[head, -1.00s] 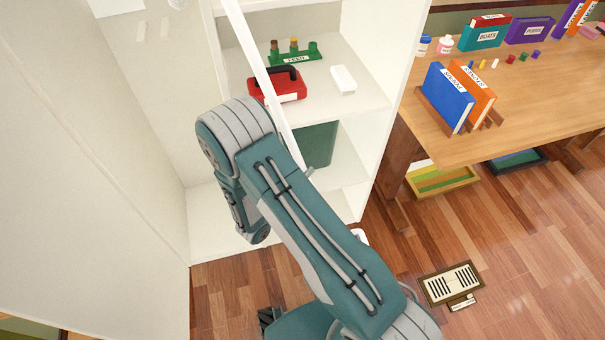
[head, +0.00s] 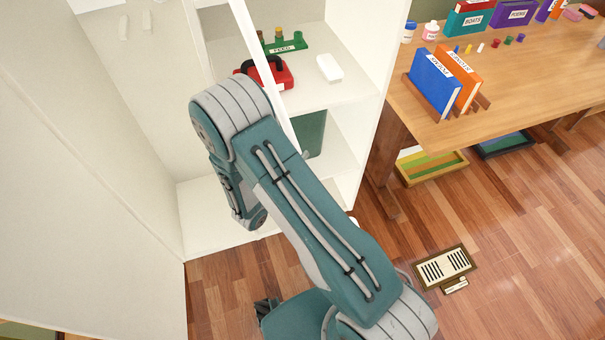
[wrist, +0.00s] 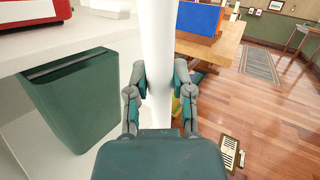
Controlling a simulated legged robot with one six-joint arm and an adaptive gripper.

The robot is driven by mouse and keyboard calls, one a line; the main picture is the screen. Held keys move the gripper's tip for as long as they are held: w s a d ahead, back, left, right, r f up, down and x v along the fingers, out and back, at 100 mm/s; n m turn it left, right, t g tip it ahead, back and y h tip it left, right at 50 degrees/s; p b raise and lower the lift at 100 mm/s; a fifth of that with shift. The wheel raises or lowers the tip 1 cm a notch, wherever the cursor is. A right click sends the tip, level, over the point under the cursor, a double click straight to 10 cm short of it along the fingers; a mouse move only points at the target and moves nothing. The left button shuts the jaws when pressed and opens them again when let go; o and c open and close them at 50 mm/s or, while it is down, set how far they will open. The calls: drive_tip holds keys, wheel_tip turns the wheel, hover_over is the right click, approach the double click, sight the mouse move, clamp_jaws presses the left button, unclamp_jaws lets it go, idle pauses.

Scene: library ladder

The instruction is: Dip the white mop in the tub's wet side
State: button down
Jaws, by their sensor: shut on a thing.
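A long white pole, apparently the mop's handle (wrist: 160,35), stands between the fingers of my gripper (wrist: 160,75) in the wrist view. My gripper is shut on it. In the head view the white handle (head: 262,62) slants down in front of the cabinet shelves and passes behind my arm. The mop's head is not in sight in either view. My gripper is hidden behind my arm in the head view. I cannot make out a tub with a wet side in these frames.
A white cabinet (head: 365,100) holds a red toolbox (head: 282,74), a green rack (head: 287,45) and a dark green bin (wrist: 75,98). A wooden table (head: 500,95) with books stands at the right, trays (head: 432,166) beneath. A vent (head: 443,268) lies on otherwise open floor.

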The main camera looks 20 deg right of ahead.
drive_tip(key=d+r+m+g+y, duration=0.1)
drive_tip(key=d, duration=1.4)
drive_tip(key=shift+s+d+r+m+g+y, duration=0.25)
drive_tip(key=shift+s+m+g+y, duration=0.05)
drive_tip(key=shift+s+y, duration=0.15)
drive_tip(key=shift+a+f+n+t+h, duration=0.5)
drive_tip(key=shift+a+f, duration=1.4)
drive_tip(key=shift+a, duration=2.45)
drive_tip(key=shift+a+f+n+t+h, duration=0.5)
drive_tip(key=shift+a+f, duration=1.35)
drive_tip(key=shift+a, duration=2.45)
wheel_tip(320, 180, down, 6)
drive_tip(key=shift+w, duration=0.3)
drive_tip(key=shift+d+f, duration=0.1)
drive_tip(key=shift+f, duration=1)
